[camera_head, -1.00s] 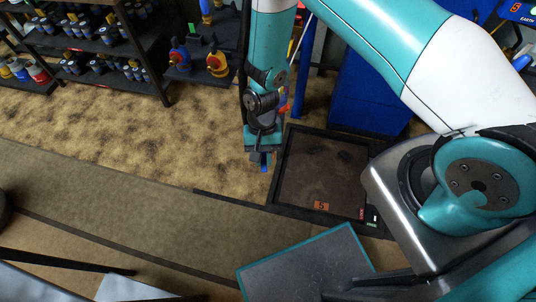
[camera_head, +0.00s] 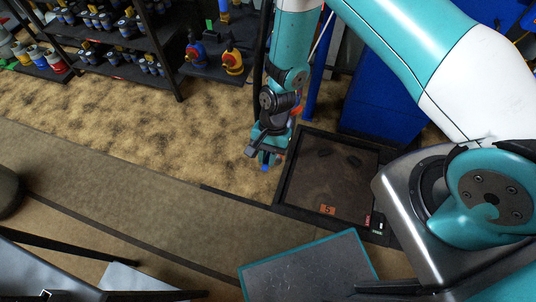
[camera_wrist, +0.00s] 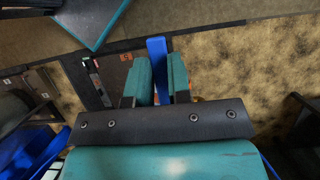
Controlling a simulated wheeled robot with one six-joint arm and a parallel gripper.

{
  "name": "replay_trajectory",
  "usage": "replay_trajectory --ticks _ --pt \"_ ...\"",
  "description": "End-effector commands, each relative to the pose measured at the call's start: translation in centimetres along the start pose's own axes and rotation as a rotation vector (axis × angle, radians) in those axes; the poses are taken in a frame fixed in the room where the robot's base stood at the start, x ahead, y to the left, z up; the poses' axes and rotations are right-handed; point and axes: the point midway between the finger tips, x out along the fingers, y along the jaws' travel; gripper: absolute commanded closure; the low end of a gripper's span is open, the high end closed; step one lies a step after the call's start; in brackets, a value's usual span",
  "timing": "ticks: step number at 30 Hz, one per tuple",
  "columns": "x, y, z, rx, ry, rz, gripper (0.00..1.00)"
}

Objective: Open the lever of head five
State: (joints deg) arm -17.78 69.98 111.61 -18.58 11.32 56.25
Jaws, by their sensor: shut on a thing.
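My gripper (camera_head: 268,155) is at the left edge of a black-framed scale platform (camera_head: 290,178), which bears an orange label "5" (camera_head: 327,209). In the wrist view its two teal fingers (camera_wrist: 160,70) are closed on a blue bar, the lever (camera_wrist: 156,44), which sticks out beyond the fingertips. In the head view only a small blue end (camera_head: 265,168) shows below the gripper. The rest of the lever and what it is fixed to are hidden by the gripper. Red and green marks (camera_head: 372,226) are at the platform's front right corner.
A grey panel with a teal edge (camera_head: 305,265) stands in front of the platform. A blue cabinet (camera_head: 385,95) and blue post are behind it. Shelves with several blue, red and yellow valve-like parts (camera_head: 215,60) are at the back left. The speckled floor to the left is clear.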

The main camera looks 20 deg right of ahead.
Motion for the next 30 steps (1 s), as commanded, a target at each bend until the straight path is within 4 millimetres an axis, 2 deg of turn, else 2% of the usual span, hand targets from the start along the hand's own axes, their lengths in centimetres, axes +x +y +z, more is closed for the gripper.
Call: replay_trajectory --ticks 3,4,6,7,15,20,23,30 --pt "-0.1 -0.1 -0.1 0.003 0.004 -0.003 1.0" --pt "-0.1 -0.1 -0.1 0.003 0.004 -0.003 0.75" --pt "-0.1 -0.1 -0.1 0.002 0.003 -0.003 0.59" --pt "-0.1 -0.1 -0.1 0.002 0.003 -0.002 0.55" --pt "-0.1 0.0 -0.1 0.001 0.001 -0.001 0.55" --pt "-1.5 -0.1 -0.1 0.001 0.003 -0.004 0.55" --pt "-3.5 -0.1 -0.1 0.0 0.005 -0.006 0.55" --pt "-9.7 -0.1 -0.1 0.0 0.006 -0.007 0.55"
